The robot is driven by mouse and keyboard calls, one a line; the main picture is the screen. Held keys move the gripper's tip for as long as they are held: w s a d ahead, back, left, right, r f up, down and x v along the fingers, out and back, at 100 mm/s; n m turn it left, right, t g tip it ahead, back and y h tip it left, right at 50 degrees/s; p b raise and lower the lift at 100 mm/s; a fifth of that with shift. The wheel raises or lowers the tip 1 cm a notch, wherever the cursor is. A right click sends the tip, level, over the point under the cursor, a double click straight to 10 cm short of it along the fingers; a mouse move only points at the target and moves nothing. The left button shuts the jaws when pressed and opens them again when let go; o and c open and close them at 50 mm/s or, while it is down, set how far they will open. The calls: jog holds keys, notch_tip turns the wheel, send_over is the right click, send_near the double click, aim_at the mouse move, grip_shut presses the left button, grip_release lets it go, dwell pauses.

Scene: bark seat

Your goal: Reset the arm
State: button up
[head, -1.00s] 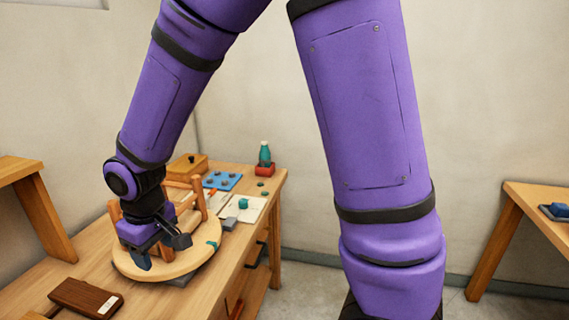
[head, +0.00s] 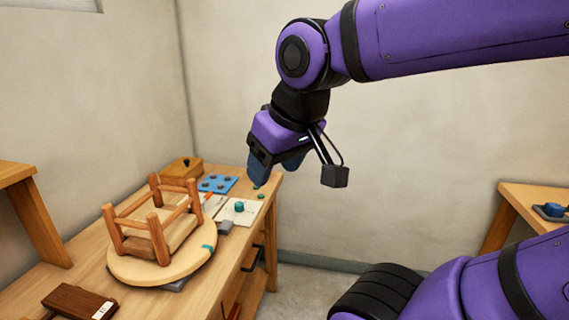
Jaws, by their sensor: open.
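My gripper (head: 275,172) hangs in the air at the right of the workbench, its fingers pointing down. It is open and nothing shows between its fingers, though they are partly seen from the side. A small wooden stool (head: 158,222) lies upside down on a round pale wood disc (head: 190,262) on the bench, its legs up and joined by rails. My gripper is apart from it, up and to the right. A teal piece (head: 208,247) sits at the disc's right edge.
The workbench (head: 110,235) also holds a dark brown box (head: 80,302), a blue tray with dark round parts (head: 217,183), a wooden box (head: 184,169) and a white sheet (head: 247,211) with a teal item (head: 239,207). Another table (head: 530,205) stands at the right.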

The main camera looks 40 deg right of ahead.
jog(key=shift+s+d+r, duration=0.15)
jog(key=shift+s+d, duration=0.15)
jog(key=shift+s, duration=0.5)
dwell(0.9)
jog(key=o, duration=0.6)
jog(key=shift+w, duration=0.2)
jog(key=shift+c, duration=0.2)
jog(key=w+a+f+n+g, duration=0.1)
jog(key=w+a+f+n, duration=0.1)
jog(key=w+a+f, duration=0.5)
jog(key=w+a+f+n+g, duration=0.1)
jog(key=w+a+f, duration=0.3)
jog(key=w, duration=0.5)
jog(key=a+f+n+g, duration=0.1)
jog(key=a+f, duration=0.3)
jog(key=f, duration=0.3)
jog(key=w+a+f+n+g, duration=0.1)
jog(key=a+f, duration=0.3)
jog(key=f, duration=0.3)
jog(key=w+a+f+n+g, duration=0.1)
jog(key=a+f, duration=0.4)
jog(key=f, duration=0.2)
jog(key=shift+w+n, duration=0.1)
jog(key=shift+n, duration=0.2)
jog(key=shift+a+f, duration=0.15)
jog(key=shift+f, duration=2.6)
jog(key=shift+a+f, duration=0.1)
jog(key=shift+f, duration=2.65)
